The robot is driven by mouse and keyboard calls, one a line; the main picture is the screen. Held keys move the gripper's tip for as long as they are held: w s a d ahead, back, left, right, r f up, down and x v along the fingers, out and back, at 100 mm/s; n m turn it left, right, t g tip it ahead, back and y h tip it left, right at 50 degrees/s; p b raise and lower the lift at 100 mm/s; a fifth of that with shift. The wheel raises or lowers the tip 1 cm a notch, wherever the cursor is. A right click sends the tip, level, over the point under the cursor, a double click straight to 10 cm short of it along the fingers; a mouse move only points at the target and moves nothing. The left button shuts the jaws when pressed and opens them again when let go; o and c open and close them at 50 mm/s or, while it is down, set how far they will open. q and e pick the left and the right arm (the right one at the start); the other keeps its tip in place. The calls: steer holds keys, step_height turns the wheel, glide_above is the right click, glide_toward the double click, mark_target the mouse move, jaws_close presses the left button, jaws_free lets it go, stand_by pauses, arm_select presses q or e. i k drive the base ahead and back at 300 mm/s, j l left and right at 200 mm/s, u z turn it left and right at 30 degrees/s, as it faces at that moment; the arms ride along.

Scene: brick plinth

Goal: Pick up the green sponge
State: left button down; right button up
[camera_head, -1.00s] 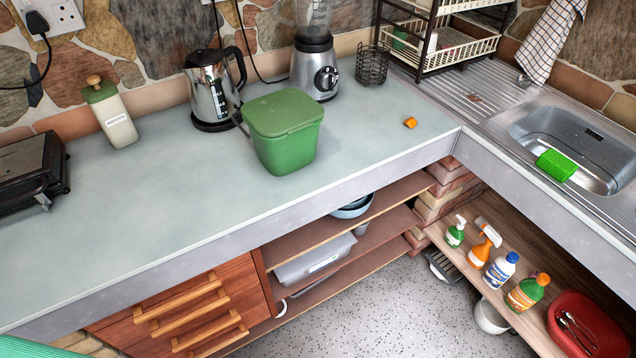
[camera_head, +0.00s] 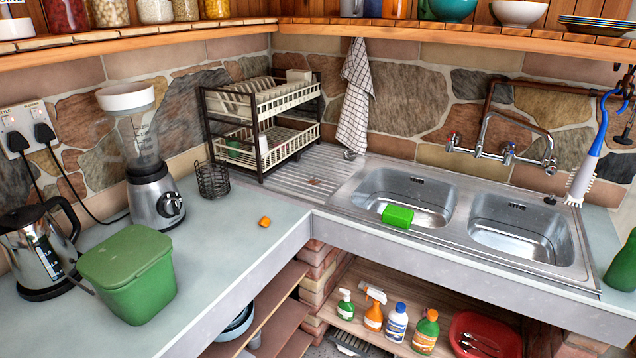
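The green sponge (camera_head: 398,216) is a bright green block at the front rim of the left bowl of the steel double sink (camera_head: 452,240). It seems to rest on or over that rim; I cannot tell exactly how it is supported. Nothing covers it from this view. Neither of my grippers shows in the head view, so nothing of mine is near the sponge in the picture.
A green lidded bin (camera_head: 128,275), a kettle (camera_head: 38,250) and a blender (camera_head: 150,190) stand on the left counter. A dish rack (camera_head: 262,125) stands left of the sink. The tap (camera_head: 515,135) rises behind the bowls. Cleaning bottles (camera_head: 396,322) stand on the shelf below.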

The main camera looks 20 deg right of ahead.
mark_target(396, 216)
steer(key=z, duration=1.75)
steer(key=i+l+u, duration=0.15)
steer(key=l, duration=0.25)
steer(key=i+l+u, duration=0.15)
steer(key=i+l, duration=0.15)
steer(key=l, duration=0.1)
